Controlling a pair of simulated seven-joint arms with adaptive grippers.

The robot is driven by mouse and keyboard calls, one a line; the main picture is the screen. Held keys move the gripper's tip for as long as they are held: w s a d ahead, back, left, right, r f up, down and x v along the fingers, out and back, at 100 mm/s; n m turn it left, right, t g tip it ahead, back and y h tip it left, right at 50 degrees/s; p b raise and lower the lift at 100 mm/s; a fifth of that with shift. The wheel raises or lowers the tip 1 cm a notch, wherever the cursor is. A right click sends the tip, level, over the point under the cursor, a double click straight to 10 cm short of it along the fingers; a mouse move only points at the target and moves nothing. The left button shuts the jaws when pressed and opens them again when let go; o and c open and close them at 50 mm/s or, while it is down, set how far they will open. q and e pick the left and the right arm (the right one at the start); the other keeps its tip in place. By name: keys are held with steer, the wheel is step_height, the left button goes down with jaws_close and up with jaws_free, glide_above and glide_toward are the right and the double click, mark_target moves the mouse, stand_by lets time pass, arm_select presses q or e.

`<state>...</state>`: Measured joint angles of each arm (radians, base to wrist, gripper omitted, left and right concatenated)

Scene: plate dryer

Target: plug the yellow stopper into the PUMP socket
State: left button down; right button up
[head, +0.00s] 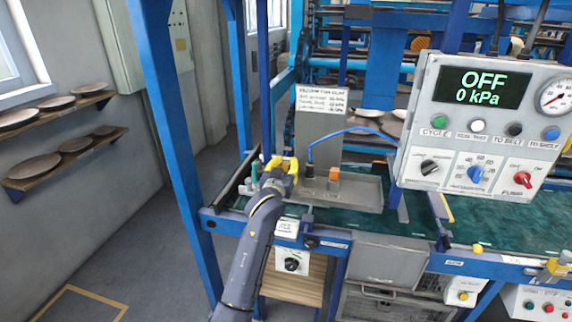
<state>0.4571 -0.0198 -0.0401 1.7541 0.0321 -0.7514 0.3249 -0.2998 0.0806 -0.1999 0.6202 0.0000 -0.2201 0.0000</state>
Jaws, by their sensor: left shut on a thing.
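My left gripper (284,174) is shut at the left end of a grey metal tray (362,205). Yellow shows at its jaws, which I take to be the yellow stopper (291,164); the fingers and wrist hide much of it, and its tilt is unclear. In the tray, right of the gripper, a dark fitting (308,171) takes the end of a blue hose (335,132). An orange-topped piece (334,174) stands beside it. No label reading PUMP is legible at the tray, so I cannot tell which socket is the PUMP one. My right gripper is not in view.
A control panel (480,125) at right reads OFF, 0 kPa, and has a red knob (523,179). A grey box (320,125) with a sign stands behind the tray. Green pieces (254,172) stand just left of the gripper. Blue frame posts (172,150) flank the left side.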

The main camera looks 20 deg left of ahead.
arm_select(q)
steer(key=c, duration=1.1)
jaws_free()
steer(key=shift+s+d, duration=0.15)
steer(key=shift+s, duration=2.85)
steer(key=shift+s+d, duration=0.15)
steer(key=shift+s, duration=2.85)
